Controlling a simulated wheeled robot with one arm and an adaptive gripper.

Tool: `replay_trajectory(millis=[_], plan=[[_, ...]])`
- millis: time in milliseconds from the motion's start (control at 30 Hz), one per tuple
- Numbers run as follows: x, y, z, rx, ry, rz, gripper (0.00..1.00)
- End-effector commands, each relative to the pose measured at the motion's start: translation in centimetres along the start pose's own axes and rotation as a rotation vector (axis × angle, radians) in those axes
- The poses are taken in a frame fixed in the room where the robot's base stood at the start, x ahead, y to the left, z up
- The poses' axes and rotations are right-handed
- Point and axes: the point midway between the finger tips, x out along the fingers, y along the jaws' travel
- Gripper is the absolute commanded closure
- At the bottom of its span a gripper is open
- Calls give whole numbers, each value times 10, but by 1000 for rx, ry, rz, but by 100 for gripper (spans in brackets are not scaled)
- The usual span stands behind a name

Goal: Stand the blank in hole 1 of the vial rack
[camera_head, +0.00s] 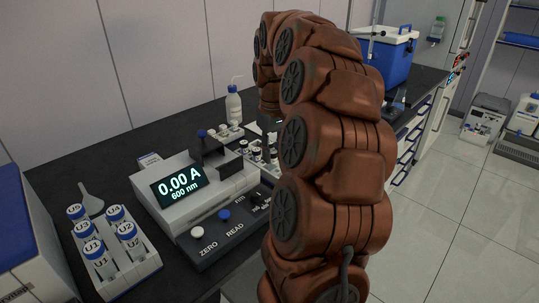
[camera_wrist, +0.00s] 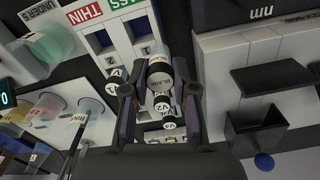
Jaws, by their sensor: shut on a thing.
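In the wrist view my gripper (camera_wrist: 160,90) is shut on the blank (camera_wrist: 160,79), a small vial whose label reads BLANK. The vial sits between the two dark fingers, seen nearly end-on. I cannot tell which opening is hole 1, or whether the blank touches the rack. In the head view the rack area and its small vials (camera_head: 256,152) show behind the photometer, partly hidden by my arm. The blank is not clear there.
The photometer (camera_head: 185,180) reads 0.00 A at 600 nm. In the wrist view, cups (camera_wrist: 48,108) lie left and a white device (camera_wrist: 220,75) lies right.

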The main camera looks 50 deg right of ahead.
Motion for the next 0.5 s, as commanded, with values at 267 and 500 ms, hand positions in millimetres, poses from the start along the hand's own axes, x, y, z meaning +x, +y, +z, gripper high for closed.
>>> replay_trajectory(millis=[267,500], plan=[[3,10,-29,0,-2,1,100],[7,12,-34,-1,-3,0,100]])
